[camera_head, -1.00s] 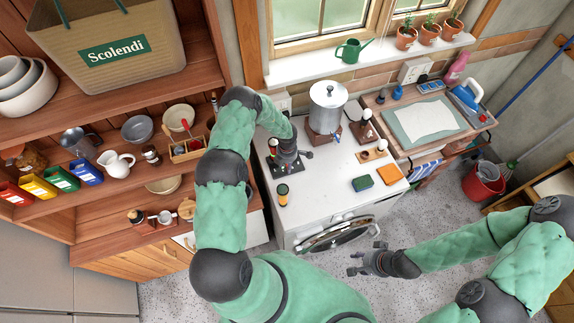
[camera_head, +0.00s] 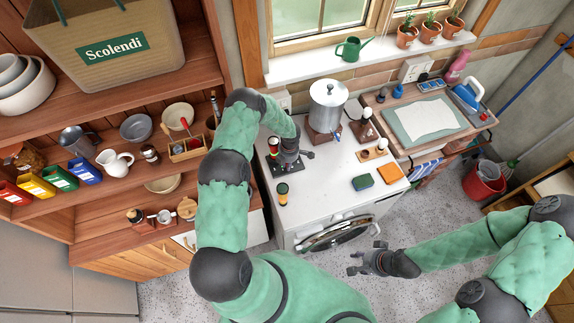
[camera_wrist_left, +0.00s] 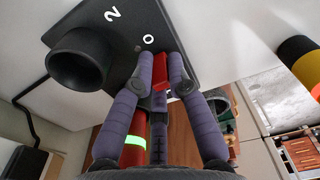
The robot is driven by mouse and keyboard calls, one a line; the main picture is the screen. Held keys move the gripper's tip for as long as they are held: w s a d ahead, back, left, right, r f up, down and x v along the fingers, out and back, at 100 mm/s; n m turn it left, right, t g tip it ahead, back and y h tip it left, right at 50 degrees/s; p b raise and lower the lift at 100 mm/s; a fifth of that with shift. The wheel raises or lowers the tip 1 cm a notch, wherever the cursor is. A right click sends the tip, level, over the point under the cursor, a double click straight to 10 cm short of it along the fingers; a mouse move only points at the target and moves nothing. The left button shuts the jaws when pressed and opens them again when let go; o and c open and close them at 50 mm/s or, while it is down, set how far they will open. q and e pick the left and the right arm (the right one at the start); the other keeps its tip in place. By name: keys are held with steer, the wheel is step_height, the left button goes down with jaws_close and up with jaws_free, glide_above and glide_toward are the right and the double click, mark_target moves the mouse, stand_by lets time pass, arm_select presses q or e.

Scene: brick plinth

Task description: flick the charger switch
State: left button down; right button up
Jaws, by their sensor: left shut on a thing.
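The black charger (camera_wrist_left: 110,45) fills the upper left of the wrist view, with white marks "2" and "0" and an empty round socket (camera_wrist_left: 82,62). It also shows in the head view (camera_head: 272,170), partly behind my left gripper. The red switch (camera_wrist_left: 162,72) lies between the fingertips of my left gripper (camera_wrist_left: 163,80), which is shut on it. The gripper also shows in the head view (camera_head: 300,158). A red cylinder (camera_wrist_left: 132,155) with a glowing green band stands behind the fingers at the charger. My right gripper (camera_head: 367,258) is open and empty, in front of the counter.
A black, yellow and orange cylinder (camera_head: 282,194) stands on the white counter (camera_head: 325,190) in front of the charger. A metal urn (camera_head: 327,105) stands behind to the right. Green (camera_head: 362,183) and orange (camera_head: 390,174) sponges lie at the right. The counter's middle is clear.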

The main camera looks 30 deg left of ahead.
arm_select(q)
steer(key=shift+w+d+f+g+y+b, duration=0.15)
steer(key=shift+g+y+b, duration=0.2)
steer(key=shift+b, duration=0.3)
steer(key=shift+d+f+g+y+b, duration=0.15)
steer(key=shift+g+y+b, duration=0.15)
steer(key=shift+b, duration=0.3)
steer(key=shift+a+r+g+b, duration=0.1)
steer(key=shift+r+g+b, duration=0.05)
steer(key=shift+g+b, duration=0.15)
steer(key=c, duration=1.2)
jaws_free()
steer(key=shift+c, duration=0.2)
steer(key=shift+r, duration=0.1)
steer(key=shift+w+r, duration=0.2)
steer(key=shift+r, duration=0.4)
steer(key=v, duration=1)
steer(key=shift+d+r, duration=0.25)
steer(key=shift+r, duration=0.1)
